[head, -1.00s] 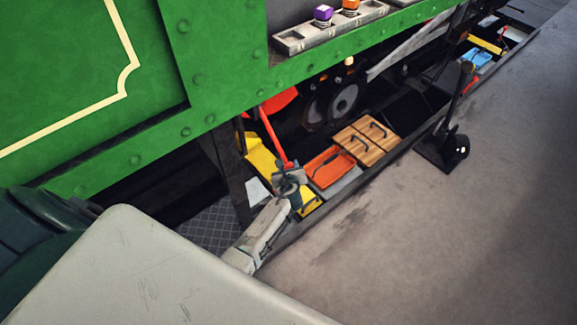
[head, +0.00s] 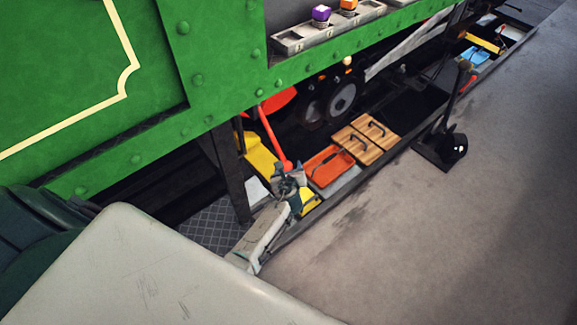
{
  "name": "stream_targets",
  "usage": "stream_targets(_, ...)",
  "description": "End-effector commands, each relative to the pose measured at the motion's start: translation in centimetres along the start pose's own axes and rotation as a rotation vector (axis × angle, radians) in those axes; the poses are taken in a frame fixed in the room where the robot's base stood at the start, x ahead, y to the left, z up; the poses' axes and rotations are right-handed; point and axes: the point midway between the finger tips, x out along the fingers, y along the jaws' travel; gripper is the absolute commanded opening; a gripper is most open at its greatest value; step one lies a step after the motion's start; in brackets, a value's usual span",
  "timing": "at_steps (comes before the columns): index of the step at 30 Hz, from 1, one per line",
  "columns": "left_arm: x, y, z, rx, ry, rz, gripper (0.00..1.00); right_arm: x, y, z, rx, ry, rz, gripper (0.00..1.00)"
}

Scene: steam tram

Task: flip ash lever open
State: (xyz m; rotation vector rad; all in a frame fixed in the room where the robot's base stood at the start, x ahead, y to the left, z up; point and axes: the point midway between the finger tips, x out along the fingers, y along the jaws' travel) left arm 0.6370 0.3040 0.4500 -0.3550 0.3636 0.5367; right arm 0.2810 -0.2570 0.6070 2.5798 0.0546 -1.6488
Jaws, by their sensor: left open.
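The ash lever appears to be the red lever (head: 270,132) under the green side of the tram. It slants down and to the right from the frame, and its round red end is low. My left gripper (head: 288,175) is open right at that lower end. The jaws overlap the end in the picture, and I cannot tell whether they touch it. My left arm comes up from the lower left. My right gripper is not in view.
The green tram side (head: 75,70) overhangs the lever. An orange tray (head: 328,166), a wooden lidded box (head: 366,140) and a yellow part (head: 262,160) lie close by in the pit. A black floor stand (head: 440,148) is at right. The grey floor (head: 400,245) is clear.

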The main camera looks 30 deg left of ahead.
Motion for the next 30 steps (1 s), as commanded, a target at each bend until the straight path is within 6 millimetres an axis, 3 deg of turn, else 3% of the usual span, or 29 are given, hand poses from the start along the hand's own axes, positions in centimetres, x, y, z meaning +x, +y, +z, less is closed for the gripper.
stream_targets(6,-4.8,-0.1,0.1,-0.004,0.002,-0.001,0.60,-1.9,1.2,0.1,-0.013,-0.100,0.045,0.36)
stream_targets(13,-8.4,-0.1,0.0,-0.003,0.002,-0.001,0.60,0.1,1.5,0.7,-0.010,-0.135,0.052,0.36)
stream_targets(18,-9.3,-0.1,0.0,-0.002,0.001,-0.001,0.60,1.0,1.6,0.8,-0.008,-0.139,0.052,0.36)
stream_targets(30,-9.4,-0.1,0.0,-0.002,0.001,-0.001,0.60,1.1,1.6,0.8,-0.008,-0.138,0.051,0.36)
